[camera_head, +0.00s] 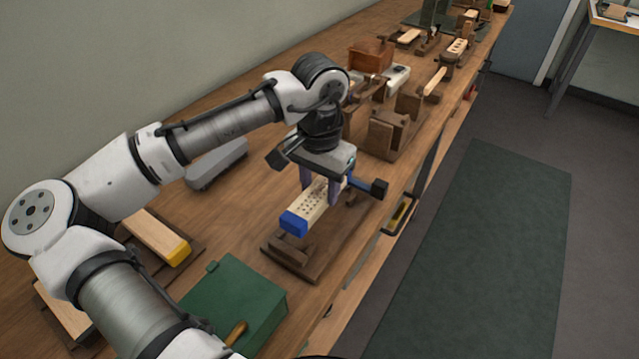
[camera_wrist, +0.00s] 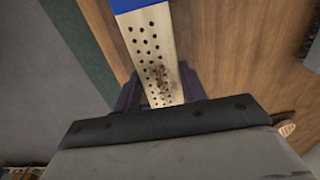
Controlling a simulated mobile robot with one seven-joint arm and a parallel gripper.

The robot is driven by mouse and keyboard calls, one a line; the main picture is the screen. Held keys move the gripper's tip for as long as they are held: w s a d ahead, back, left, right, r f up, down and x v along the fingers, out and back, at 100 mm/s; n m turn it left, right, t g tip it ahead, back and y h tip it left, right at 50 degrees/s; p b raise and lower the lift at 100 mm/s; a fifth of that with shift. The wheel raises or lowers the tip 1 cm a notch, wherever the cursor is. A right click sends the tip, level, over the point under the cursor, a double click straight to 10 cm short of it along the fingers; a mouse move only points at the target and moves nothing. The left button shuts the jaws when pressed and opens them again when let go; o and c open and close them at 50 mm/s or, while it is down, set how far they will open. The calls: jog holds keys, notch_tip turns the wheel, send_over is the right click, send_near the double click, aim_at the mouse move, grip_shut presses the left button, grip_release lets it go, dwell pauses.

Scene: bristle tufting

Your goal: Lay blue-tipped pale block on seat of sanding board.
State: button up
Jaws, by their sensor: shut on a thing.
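The blue-tipped pale block (camera_head: 313,207) has rows of dark holes on its upper face, and its blue end (camera_head: 293,223) points toward the lower left. My gripper (camera_head: 321,192) is shut on the block, with a blue-purple finger on each side. In the wrist view the block (camera_wrist: 150,45) runs up between the fingers, with its blue end at the top edge. The dark brown sanding board (camera_head: 310,272) lies below the block. I cannot tell whether the block touches its seat, as the block and gripper hide part of it.
A green box (camera_head: 235,300) stands left of the board. A yellow-tipped pale block (camera_head: 158,237) lies further left, and a grey block (camera_head: 217,163) lies behind. Wooden fixtures (camera_head: 390,130) stand beyond my gripper. The bench's front edge is close on the right.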

jog(key=shift+f, duration=0.2)
jog(key=shift+f+b, duration=0.9)
jog(key=shift+f, duration=1)
jog(key=shift+f, duration=0.4)
jog(key=o, duration=1.6)
jog(key=shift+c, duration=0.2)
jog(key=shift+r, duration=0.1)
jog(key=shift+r+p, duration=3.85)
jog(key=shift+r, duration=0.1)
